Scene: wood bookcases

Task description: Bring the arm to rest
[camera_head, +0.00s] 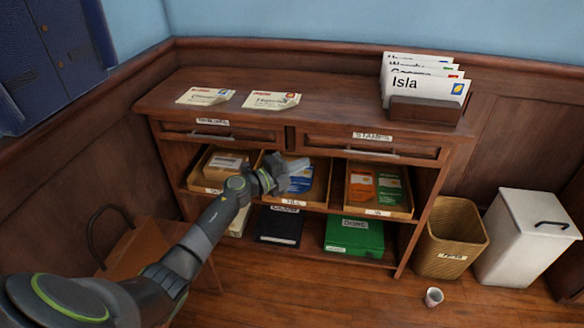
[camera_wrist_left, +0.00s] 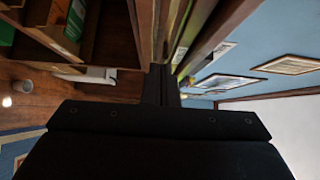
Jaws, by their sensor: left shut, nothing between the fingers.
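My left arm (camera_head: 205,230) reaches in from the lower left in the head view. Its gripper (camera_head: 299,166) is in front of the middle tray on the bookcase's open shelf, below the drawers. The gripper is shut with nothing between its fingers. It hides part of that tray and its contents; I cannot tell if it touches them. In the left wrist view the dark gripper (camera_wrist_left: 160,84) points up the picture, with the view turned sideways. My right gripper is in neither view.
The wood bookcase (camera_head: 235,134) has two envelopes (camera_head: 206,96) and a letter holder (camera_head: 424,110) on top. A tray (camera_head: 404,211) holds orange and green packets. A wicker basket (camera_head: 449,240), white bin (camera_head: 526,245) and small cup (camera_head: 433,297) stand right.

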